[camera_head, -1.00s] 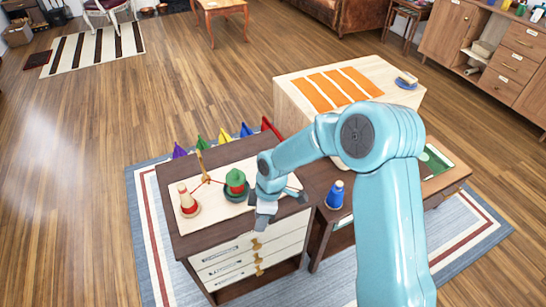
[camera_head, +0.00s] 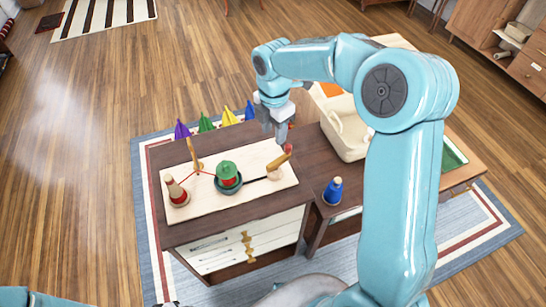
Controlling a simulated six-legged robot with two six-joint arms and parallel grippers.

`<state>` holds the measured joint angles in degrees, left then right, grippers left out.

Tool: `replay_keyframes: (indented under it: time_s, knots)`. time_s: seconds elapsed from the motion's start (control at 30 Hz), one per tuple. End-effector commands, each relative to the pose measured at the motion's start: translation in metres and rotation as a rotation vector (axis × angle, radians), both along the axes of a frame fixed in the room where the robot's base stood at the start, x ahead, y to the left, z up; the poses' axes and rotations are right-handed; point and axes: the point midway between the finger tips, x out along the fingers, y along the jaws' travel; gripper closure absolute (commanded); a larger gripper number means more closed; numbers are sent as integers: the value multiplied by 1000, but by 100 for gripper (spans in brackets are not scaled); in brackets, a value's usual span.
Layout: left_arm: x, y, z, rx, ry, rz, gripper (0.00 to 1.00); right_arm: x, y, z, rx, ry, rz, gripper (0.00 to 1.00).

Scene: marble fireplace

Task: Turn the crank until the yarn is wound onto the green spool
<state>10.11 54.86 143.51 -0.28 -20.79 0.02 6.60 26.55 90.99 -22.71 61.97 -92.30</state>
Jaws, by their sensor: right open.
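The green spool (camera_head: 227,170) stands on a dark round base on a pale board (camera_head: 208,203), with some red around its lower part. A cone of red yarn (camera_head: 177,192) stands at the board's left. A thin red strand runs from it by an upright wooden guide (camera_head: 194,155) to the spool. The crank (camera_head: 279,162), a dark arm with a wooden handle, reaches right from the spool's base. My right gripper (camera_head: 281,132) is open and empty, pointing down just above and behind the crank handle, apart from it as far as I can tell. My left gripper is not in view.
A blue bottle-like object (camera_head: 333,191) stands on the brown table right of the board. A cream basket (camera_head: 350,135) is behind it, partly hidden by my right arm. Several coloured cones (camera_head: 206,122) line the far side. Drawers are below the board.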

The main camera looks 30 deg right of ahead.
Motion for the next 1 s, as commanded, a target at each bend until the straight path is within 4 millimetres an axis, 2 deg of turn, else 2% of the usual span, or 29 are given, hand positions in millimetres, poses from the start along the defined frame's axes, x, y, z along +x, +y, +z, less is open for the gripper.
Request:
replay_keyframes:
  time_s: [0.03, 0.3, 0.5, 0.7, 1.0]
  knots:
    - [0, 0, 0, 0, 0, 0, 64, -1, 0, -14, 0, 7, 0, 55]
    - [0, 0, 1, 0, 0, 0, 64, 0, 2, -79, 1, 7, -1, 55]
    - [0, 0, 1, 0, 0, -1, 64, 2, 1, -117, 1, 5, 0, 55]
    - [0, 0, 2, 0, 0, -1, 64, 4, -1, -135, 1, 2, 1, 55]
    - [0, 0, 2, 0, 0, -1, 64, 4, -1, -137, 0, 0, 0, 55]
